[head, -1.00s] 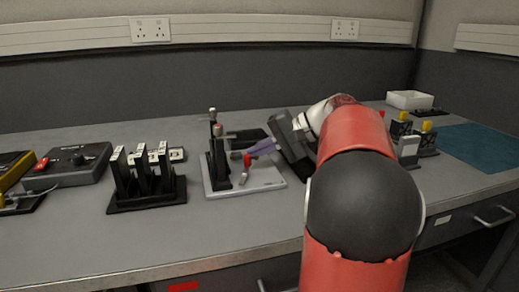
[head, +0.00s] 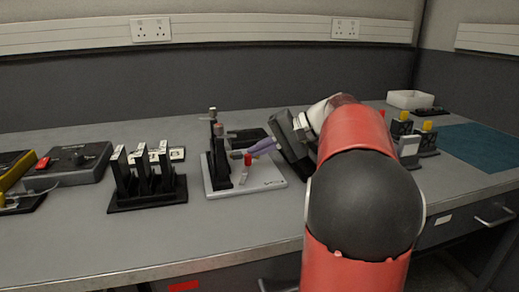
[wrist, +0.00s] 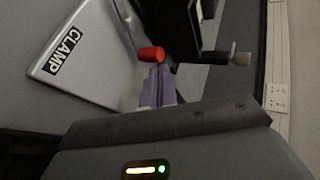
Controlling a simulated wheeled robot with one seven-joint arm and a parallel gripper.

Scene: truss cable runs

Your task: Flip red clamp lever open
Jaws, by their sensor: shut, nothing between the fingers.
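The red-tipped clamp lever (head: 247,160) stands up from a pale grey base plate (head: 272,184) in the head view. Its red knob also shows in the wrist view (wrist: 151,54), at the fingertips. The plate carries a "CLAMP" label in the wrist view (wrist: 63,51). My gripper (head: 254,150) has purple fingers, shut together and empty. The fingertips (wrist: 156,70) are right at the red knob; I cannot tell whether they touch it. A black upright clamp body (head: 218,166) with grey-tipped posts stands left of the lever. Part of the lever's shaft is hidden in the wrist view.
A black rack with several upright slots (head: 147,189) stands to the left. A grey control box (head: 72,166) is farther left. Yellow-topped blocks (head: 428,137) and a white tray (head: 410,99) are at the right. The front of the bench is clear.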

